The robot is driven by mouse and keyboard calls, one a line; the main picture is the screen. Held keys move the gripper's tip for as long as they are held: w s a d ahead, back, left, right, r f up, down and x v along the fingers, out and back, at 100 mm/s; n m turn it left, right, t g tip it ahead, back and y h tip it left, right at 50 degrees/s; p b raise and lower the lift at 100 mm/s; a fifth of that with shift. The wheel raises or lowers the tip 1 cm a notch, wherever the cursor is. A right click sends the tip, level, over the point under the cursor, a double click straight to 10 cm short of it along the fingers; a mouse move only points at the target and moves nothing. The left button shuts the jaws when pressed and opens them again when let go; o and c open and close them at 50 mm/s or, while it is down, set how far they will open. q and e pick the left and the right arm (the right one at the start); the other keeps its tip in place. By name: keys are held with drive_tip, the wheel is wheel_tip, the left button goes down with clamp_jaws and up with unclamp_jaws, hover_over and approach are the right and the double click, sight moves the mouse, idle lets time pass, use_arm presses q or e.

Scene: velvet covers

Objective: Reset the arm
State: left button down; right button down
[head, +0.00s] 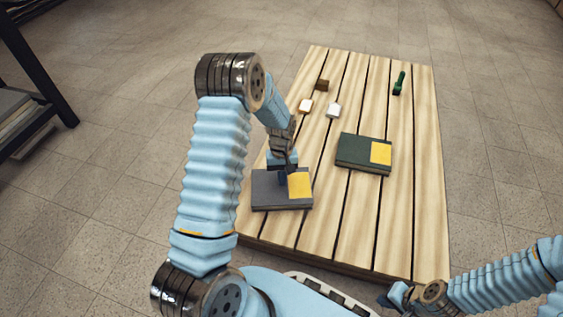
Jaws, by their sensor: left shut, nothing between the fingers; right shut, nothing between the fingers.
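My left gripper (288,176) is shut and empty. It points down over a grey velvet-covered book or box (264,193) with a yellow patch (300,186) near the front of the wooden table; I cannot tell whether it touches it. My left arm arches in from the lower left and hides part of the table's left edge. My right gripper (386,299) is at the lower right, beside the table's front edge, shut and well apart from the objects. A dark green book or box (352,151) with a yellow patch (381,152) lies flat right of the grey one.
The slatted wooden table (393,225) also bears a brown block (322,85), two pale blocks (306,106) (333,110) and a green-handled tool (399,83) toward the back. The front right of the table is clear. A dark shelf frame (42,75) stands at the left on the tiled floor.

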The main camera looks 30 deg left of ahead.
use_arm(q)
drive_tip(key=w+a, duration=0.1)
drive_tip(key=w, duration=0.1)
drive_tip(key=w+a, duration=0.2)
drive_tip(key=w, duration=0.1)
drive_tip(key=w+a, duration=0.2)
drive_tip(key=shift+w+a+r, duration=0.1)
drive_tip(key=shift+w, duration=0.15)
use_arm(e)
drive_tip(key=shift+r, duration=0.35)
use_arm(q)
drive_tip(key=shift+p, duration=0.3)
